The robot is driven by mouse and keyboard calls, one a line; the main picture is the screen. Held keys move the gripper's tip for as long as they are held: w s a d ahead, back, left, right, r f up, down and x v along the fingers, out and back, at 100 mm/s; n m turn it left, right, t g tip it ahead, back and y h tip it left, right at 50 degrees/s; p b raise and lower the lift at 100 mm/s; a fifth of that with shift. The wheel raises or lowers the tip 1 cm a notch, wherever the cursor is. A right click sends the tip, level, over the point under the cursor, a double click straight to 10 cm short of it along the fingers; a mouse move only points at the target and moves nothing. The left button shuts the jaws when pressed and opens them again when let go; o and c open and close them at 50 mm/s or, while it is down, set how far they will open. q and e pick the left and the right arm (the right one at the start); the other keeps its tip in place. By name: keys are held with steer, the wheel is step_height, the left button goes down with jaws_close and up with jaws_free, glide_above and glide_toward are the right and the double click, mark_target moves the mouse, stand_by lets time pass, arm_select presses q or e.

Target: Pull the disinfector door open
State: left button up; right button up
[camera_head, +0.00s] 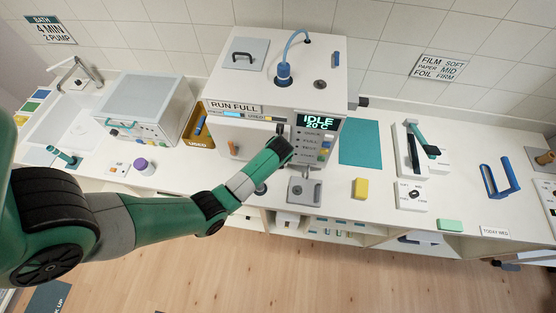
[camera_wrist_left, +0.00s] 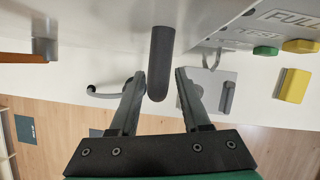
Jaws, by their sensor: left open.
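A dark rounded bar, the door handle (camera_wrist_left: 161,50), stands out from the white front in the left wrist view. My left gripper (camera_head: 281,134) is at the door's right side, beside the panel. Its two fingers (camera_wrist_left: 161,76) are open, one on each side of the handle, with gaps showing. My right gripper is not in view.
A grey-topped box (camera_head: 145,98) and a yellow bin (camera_head: 199,125) stand left of the disinfector. A grey metal fixture (camera_head: 304,191) and a yellow block (camera_head: 360,188) lie in front. A teal mat (camera_head: 360,142) lies to the right. Shelves are under the counter.

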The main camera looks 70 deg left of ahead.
arm_select(q)
steer(key=shift+a+f, duration=0.1)
steer(key=shift+f, duration=0.3)
jaws_close()
steer(key=shift+w, duration=0.1)
stand_by(1.1)
